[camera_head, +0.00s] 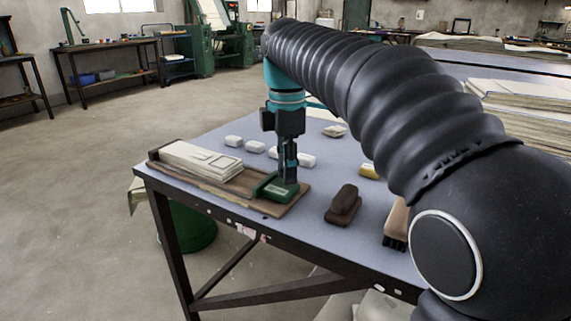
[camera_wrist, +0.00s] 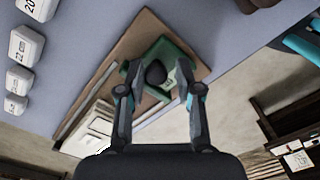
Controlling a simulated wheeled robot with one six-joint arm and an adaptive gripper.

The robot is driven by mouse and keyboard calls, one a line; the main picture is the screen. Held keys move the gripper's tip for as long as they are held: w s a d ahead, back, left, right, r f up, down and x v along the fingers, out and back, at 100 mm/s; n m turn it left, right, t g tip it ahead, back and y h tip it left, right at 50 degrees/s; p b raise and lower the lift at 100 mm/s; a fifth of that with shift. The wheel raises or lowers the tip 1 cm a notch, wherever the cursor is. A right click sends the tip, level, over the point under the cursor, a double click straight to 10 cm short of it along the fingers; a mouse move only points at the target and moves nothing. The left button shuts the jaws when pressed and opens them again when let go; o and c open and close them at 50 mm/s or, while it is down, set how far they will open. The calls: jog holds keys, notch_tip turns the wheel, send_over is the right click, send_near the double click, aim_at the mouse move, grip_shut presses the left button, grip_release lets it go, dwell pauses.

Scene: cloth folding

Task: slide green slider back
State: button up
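The green slider (camera_head: 272,191) sits at the right end of a wooden board (camera_head: 240,195) on the table. In the wrist view the slider (camera_wrist: 178,52) has a dark rounded knob (camera_wrist: 156,75) on it. My gripper (camera_head: 288,177) points down over the slider. In the wrist view my gripper (camera_wrist: 158,78) is open, with one finger on each side of the knob and visible gaps. I cannot tell how high the fingertips are above the slider. A pale folded cloth stack (camera_head: 200,160) lies on the left part of the board.
Several white numbered blocks (camera_head: 234,141) stand in a row behind the board. A dark brown brush-like object (camera_head: 343,204) and a black-bristled brush (camera_head: 394,232) lie to the right. A yellow item (camera_head: 369,172) is behind them. The table's front edge (camera_head: 240,224) runs close to the board.

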jog(key=shift+o, duration=0.5)
jog(key=shift+r, duration=0.1)
jog(key=shift+r, duration=3.7)
jog(key=shift+s, duration=0.1)
